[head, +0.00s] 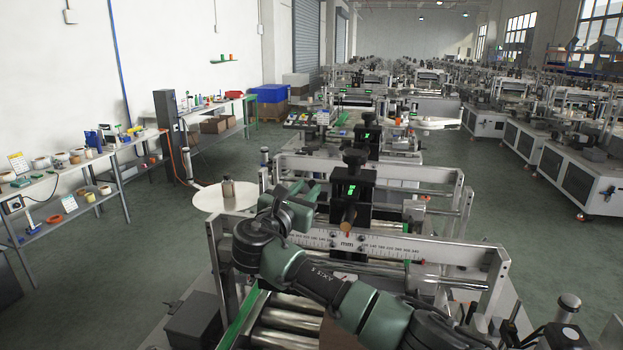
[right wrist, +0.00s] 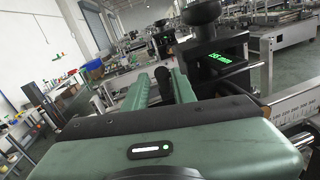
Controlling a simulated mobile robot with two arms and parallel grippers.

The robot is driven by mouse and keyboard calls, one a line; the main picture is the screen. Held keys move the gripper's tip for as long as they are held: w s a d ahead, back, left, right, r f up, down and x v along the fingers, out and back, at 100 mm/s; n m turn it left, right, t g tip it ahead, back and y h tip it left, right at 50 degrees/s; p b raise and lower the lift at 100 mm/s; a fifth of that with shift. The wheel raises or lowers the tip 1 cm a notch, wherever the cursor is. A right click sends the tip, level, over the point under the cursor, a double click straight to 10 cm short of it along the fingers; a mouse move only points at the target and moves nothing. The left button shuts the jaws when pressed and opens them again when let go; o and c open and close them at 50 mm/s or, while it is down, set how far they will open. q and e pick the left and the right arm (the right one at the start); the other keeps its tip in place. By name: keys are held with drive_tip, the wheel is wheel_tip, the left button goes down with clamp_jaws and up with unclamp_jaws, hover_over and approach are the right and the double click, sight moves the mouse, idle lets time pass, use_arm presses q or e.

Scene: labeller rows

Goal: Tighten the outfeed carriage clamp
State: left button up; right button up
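A black carriage with a lit green display (head: 352,190) sits on the near machine's crossbar, above a scale marked mm (head: 346,243). It has a dark knob on top (head: 354,157) and a small brownish knob (head: 349,216) low on its front. In the right wrist view the carriage (right wrist: 222,62) stands right of the fingers, its round black knob (right wrist: 201,11) above. I cannot tell which part is the clamp. My right gripper (head: 306,192) is left of the carriage; its green fingers (right wrist: 160,90) are apart with nothing visibly held. My left gripper is not in view.
A second carriage (head: 366,137) stands behind on the same line. Shelves (head: 66,180) line the left wall; open floor lies between.

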sight(311, 188)
drive_tip(key=x, duration=0.2)
drive_tip(key=f+x, duration=0.1)
drive_tip(key=x, duration=0.1)
drive_tip(key=shift+w+d+p, duration=0.2)
drive_tip(key=shift+w+p, duration=0.05)
drive_tip(key=shift+p, duration=0.05)
drive_tip(key=shift+s+a+r, duration=0.15)
drive_tip(key=shift+s+a, duration=0.1)
drive_tip(key=shift+s, duration=0.15)
clamp_jaws()
drive_tip(key=shift+d, duration=0.1)
idle(0.6)
